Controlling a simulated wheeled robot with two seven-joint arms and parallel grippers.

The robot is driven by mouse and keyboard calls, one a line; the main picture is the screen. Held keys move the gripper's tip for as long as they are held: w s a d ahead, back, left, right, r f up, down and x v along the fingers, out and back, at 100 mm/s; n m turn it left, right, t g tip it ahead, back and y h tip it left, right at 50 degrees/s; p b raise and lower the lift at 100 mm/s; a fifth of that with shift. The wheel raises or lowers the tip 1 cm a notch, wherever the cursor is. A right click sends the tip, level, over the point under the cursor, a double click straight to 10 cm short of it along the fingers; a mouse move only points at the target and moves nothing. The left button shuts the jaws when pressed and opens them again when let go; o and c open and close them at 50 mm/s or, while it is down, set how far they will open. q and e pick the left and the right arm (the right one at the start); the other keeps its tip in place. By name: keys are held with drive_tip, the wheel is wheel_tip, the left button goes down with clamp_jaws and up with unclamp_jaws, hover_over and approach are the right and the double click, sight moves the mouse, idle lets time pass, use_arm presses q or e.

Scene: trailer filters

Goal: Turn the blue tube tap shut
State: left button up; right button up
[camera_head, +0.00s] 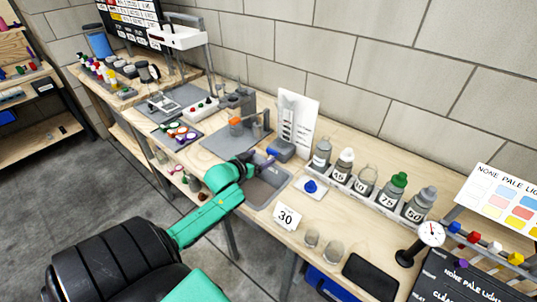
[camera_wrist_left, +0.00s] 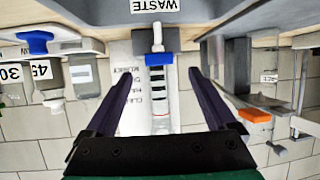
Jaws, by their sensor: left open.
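The blue tube tap (camera_wrist_left: 158,59) shows in the left wrist view as a blue band on a pale upright tube, with a white stem beside it. In the head view, a blue part (camera_head: 280,149) sits at the foot of the white board behind the sink. My left gripper (camera_head: 267,156) is over the sink, close to that part. In the left wrist view its dark fingers (camera_wrist_left: 162,73) are open, with the blue part between them in the picture and visible gaps on both sides. I cannot tell the depth between them. My right gripper is not in view.
Several numbered bottles (camera_head: 365,180) stand in a row right of the sink (camera_head: 262,190). A grey stand with an orange part (camera_head: 236,120) is at the left. The wall is behind.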

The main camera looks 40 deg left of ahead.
sight(271, 152)
use_arm(q)
drive_tip(key=x, duration=0.5)
drive_tip(key=shift+w+d, duration=0.1)
drive_tip(key=shift+w, duration=0.05)
drive_tip(key=shift+w+f, duration=0.1)
drive_tip(key=shift+w, duration=0.2)
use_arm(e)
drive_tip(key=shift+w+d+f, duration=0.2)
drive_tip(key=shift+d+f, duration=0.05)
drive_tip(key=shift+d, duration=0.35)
